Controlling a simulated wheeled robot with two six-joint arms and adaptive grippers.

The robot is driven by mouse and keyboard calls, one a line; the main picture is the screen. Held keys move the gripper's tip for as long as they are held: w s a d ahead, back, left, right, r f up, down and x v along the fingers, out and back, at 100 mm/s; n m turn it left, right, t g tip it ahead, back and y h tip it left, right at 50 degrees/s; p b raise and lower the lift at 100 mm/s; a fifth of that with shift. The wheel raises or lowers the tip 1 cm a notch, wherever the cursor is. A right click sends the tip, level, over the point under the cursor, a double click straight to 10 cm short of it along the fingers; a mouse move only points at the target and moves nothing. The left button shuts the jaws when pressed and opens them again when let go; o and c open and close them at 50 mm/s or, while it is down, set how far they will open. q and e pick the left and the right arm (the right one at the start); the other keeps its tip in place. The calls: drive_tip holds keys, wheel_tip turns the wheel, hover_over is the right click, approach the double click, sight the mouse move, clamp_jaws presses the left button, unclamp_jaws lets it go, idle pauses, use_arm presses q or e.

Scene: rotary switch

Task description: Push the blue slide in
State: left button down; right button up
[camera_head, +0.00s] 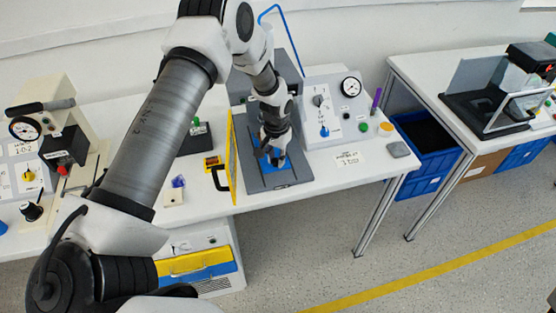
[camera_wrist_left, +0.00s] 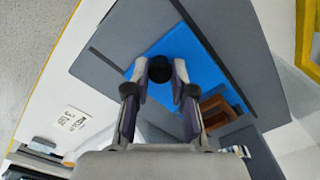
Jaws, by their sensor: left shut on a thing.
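The blue slide (camera_head: 268,163) lies flat in a dark grey base plate (camera_head: 262,185) on the white table. In the left wrist view the blue slide (camera_wrist_left: 202,62) shows as a bright blue panel with a round black knob (camera_wrist_left: 160,68) on it. My left gripper (camera_head: 275,156) reaches down onto the slide from above. In the wrist view the left gripper (camera_wrist_left: 160,72) has its two fingertips closed on either side of the knob. The arm and fingers hide part of the slide in the head view. My right gripper is in neither view.
A yellow-edged door panel (camera_head: 231,155) stands open left of the plate. A sloped control panel (camera_head: 335,110) with a gauge and knobs stands to the right.

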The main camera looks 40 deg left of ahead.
use_arm(q)
drive_tip(key=shift+w+a+r, duration=0.1)
drive_tip(key=shift+w, duration=0.05)
drive_tip(key=c, duration=1)
unclamp_jaws()
drive_tip(key=shift+a, duration=0.3)
drive_tip(key=shift+d+r, duration=0.1)
drive_tip(key=shift+d, duration=0.15)
wheel_tip(320, 180, up, 12)
drive_tip(key=shift+a+f, duration=0.1)
